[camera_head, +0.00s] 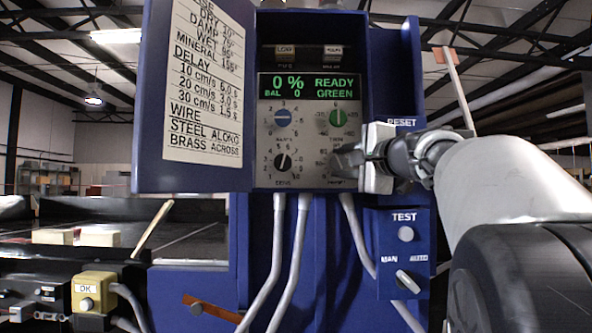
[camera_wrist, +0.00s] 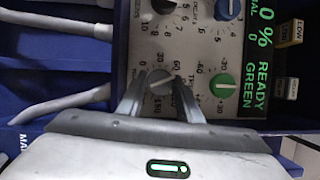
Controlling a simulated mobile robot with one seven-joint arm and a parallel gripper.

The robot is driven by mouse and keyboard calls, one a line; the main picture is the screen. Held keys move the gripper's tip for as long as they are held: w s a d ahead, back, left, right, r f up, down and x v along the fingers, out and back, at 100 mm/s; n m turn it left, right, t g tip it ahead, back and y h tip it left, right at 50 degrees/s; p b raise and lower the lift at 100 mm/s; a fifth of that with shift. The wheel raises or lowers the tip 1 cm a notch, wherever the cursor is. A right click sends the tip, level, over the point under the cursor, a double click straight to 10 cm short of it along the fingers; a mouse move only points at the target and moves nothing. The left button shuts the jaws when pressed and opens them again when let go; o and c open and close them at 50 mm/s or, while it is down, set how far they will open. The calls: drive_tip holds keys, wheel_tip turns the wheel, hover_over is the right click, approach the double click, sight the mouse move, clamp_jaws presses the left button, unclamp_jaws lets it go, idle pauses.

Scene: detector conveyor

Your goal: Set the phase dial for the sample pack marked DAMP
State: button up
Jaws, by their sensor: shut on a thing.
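The grey phase dial (camera_wrist: 161,83) is at the lower right of the control panel (camera_head: 308,112). My gripper (camera_wrist: 160,79) is shut on its knob, one finger on each side. In the head view my gripper (camera_head: 347,160) reaches in from the right and hides most of this dial. Its scale is partly covered, and I cannot read its exact setting. The settings card (camera_head: 205,85) on the open door lists DRY, DAMP, WET and MINERAL with degree values; DAMP reads about 75. The display (camera_head: 309,87) shows 0 %, BAL 0, READY, GREEN. No pack marked DAMP is legible.
A green dial (camera_head: 338,118), a blue dial (camera_head: 283,117) and a black dial (camera_head: 283,161) are close by. The open cabinet door (camera_head: 152,100) stands left. Below are a TEST button (camera_head: 405,234) and a MAN/AUTO switch (camera_head: 407,281). Pale blocks (camera_head: 100,235) lie on the conveyor.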

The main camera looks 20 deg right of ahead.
drive_tip(key=shift+m, duration=0.3)
drive_tip(key=o, duration=1)
